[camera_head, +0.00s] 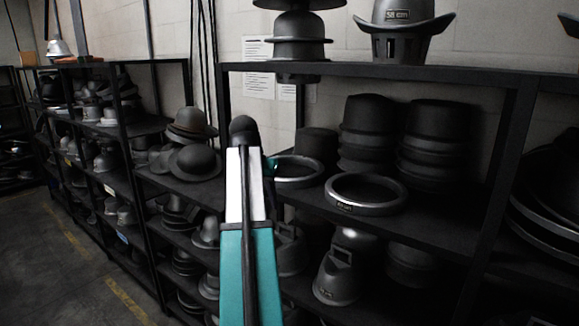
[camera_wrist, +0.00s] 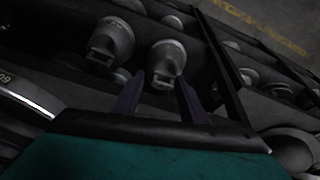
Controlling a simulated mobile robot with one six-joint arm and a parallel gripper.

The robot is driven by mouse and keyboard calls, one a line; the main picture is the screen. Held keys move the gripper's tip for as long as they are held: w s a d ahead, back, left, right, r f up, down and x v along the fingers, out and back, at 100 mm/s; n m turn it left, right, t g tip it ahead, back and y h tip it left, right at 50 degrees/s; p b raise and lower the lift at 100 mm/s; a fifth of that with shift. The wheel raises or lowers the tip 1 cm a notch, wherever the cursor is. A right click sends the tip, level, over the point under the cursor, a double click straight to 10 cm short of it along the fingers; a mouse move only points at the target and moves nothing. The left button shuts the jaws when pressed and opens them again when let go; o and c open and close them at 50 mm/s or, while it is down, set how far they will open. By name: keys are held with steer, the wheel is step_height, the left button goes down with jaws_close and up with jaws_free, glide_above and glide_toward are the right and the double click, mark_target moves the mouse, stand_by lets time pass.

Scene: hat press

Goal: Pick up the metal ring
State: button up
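A silver metal ring (camera_head: 366,193) with a dark label on its near rim lies flat on the middle shelf (camera_head: 430,228). A second silver ring (camera_head: 300,178) lies to its left, partly hidden by my arm. In the wrist view, a silver curved rim with a label (camera_wrist: 28,98), apparently one of the rings, shows at the left edge. My gripper (camera_wrist: 160,88) has its two dark fingers spread apart, with nothing held between them. The rim is left of the fingers and apart from them. In the head view my gripper is mostly hidden behind my arm.
Stacked dark hat forms (camera_head: 437,135) stand behind the rings. Grey metal forms (camera_head: 340,275) sit on the shelf below. A black upright post (camera_head: 500,175) stands to the right, and an upper shelf (camera_head: 430,72) runs overhead. Open floor (camera_head: 75,265) lies at the left.

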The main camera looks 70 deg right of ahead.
steer(key=s+r, duration=0.3)
steer(key=s+d+r+m+p, duration=0.1)
steer(key=s+r, duration=0.2)
steer(key=r, duration=0.1)
steer(key=s+d+r+m+p, duration=0.1)
steer(key=s+r, duration=0.2)
steer(key=shift+d+r+h, duration=0.15)
steer(key=shift+d+h, duration=0.1)
steer(key=shift+h, duration=0.05)
glide_above(318, 173)
steer(key=a, duration=0.2)
steer(key=shift+w+a, duration=0.15)
steer(key=shift+w, duration=0.15)
steer(key=shift+x, duration=2.55)
jaws_close()
